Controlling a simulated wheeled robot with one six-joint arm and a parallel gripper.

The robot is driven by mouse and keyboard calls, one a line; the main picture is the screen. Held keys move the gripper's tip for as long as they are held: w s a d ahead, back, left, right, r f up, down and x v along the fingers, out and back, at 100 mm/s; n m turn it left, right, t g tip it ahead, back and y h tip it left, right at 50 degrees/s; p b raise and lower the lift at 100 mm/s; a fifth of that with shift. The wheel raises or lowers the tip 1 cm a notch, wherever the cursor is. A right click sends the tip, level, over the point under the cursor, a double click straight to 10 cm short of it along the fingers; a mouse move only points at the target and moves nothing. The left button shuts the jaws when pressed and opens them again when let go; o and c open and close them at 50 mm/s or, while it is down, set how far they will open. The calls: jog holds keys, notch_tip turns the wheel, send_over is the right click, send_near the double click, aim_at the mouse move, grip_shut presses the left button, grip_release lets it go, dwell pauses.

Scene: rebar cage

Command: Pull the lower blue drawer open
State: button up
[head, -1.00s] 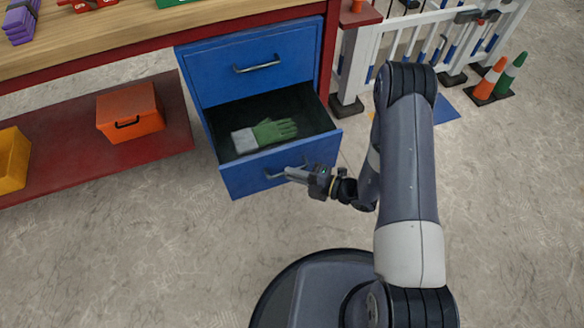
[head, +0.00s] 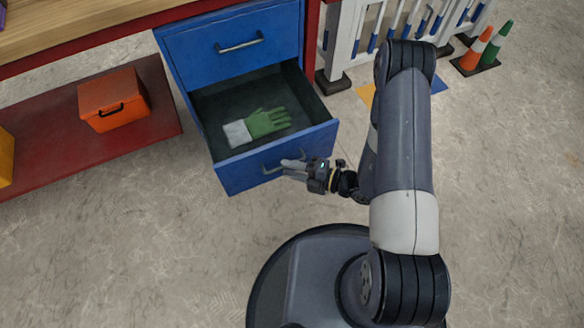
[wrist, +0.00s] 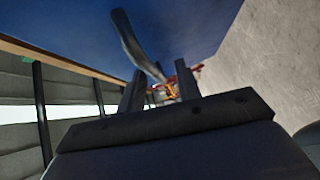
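The lower blue drawer (head: 262,163) is pulled well out, and its inside is visible from above. Its metal handle (head: 272,171) is on the front face and is partly hidden by my gripper (head: 290,168). My gripper points left along the drawer front. In the wrist view the handle (wrist: 140,50) runs between the two fingers of my gripper (wrist: 160,78), against the blue drawer face. The exact contact is hard to see. A green and white glove (head: 263,122) lies inside the drawer.
The upper blue drawer (head: 220,65) is shut. An orange toolbox (head: 113,100) stands on the red lower shelf (head: 80,150) at left. A white barrier (head: 345,45) and cones (head: 480,50) stand at the back right. The floor in front is clear.

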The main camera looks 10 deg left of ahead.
jog(key=shift+d, duration=0.1)
jog(key=p+v, duration=0.2)
jog(key=v, duration=0.8)
jog(key=shift+d, duration=0.25)
jog(key=shift+s, duration=0.1)
dwell(0.4)
jog(key=b+x, duration=0.2)
jog(key=x, duration=0.9)
jog(key=shift+r, duration=0.15)
dwell(0.3)
